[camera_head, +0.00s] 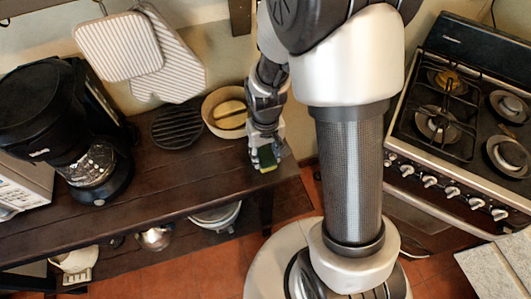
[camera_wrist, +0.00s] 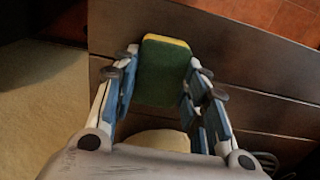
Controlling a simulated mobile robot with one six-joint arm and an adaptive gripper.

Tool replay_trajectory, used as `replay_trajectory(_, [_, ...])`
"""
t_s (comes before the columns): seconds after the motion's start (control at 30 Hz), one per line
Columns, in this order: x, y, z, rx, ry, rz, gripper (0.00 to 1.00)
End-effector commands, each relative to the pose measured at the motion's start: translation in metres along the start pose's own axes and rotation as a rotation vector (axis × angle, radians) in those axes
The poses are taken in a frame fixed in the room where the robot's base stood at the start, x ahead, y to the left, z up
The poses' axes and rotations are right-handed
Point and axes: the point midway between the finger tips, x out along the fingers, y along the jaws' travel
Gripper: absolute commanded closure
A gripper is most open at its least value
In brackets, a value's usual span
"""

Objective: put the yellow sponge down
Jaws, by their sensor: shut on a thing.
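The yellow sponge (camera_wrist: 163,72) has a dark green pad face and yellow edges. My gripper (camera_wrist: 162,80) is shut on it, with blue-lined fingers at its left and right sides. In the head view, my gripper (camera_head: 265,152) points down at the right end of the dark wooden shelf (camera_head: 190,188), and the sponge (camera_head: 267,168) shows small below the fingers. The sponge is over the shelf top near its right edge. I cannot tell whether it touches the wood.
A cream bowl (camera_head: 209,108) with a tan item in it stands just behind and left of my gripper. A round black trivet (camera_head: 177,127) lies left of the bowl. A black coffee maker (camera_head: 95,165) stands farther left. The shelf's front middle is clear. A stove (camera_head: 455,130) is at right.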

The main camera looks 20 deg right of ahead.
Motion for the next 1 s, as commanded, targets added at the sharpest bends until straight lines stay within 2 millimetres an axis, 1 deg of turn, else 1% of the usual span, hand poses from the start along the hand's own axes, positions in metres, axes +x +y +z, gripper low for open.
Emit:
replay_trajectory(0.13, [0.004, 0.0, 0.0, 0.0, -0.001, 0.0, 0.86])
replay_trajectory(0.17, [0.004, 0.0, 0.0, 0.0, 0.0, 0.0, 0.59])
replay_trajectory(0.43, [0.003, 0.0, 0.0, 0.0, 0.0, 0.0, 0.41])
replay_trajectory(0.8, [0.0, 0.0, 0.0, 0.0, 0.0, 0.0, 0.4])
replay_trajectory(0.87, [-0.005, 0.0, -0.001, 0.0, 0.002, 0.0, 0.4])
replay_trajectory(0.97, [-0.02, 0.0, -0.001, 0.0, 0.003, 0.0, 0.4])
replay_trajectory(1.0, [-0.029, 0.0, -0.001, 0.0, 0.005, 0.0, 0.4])
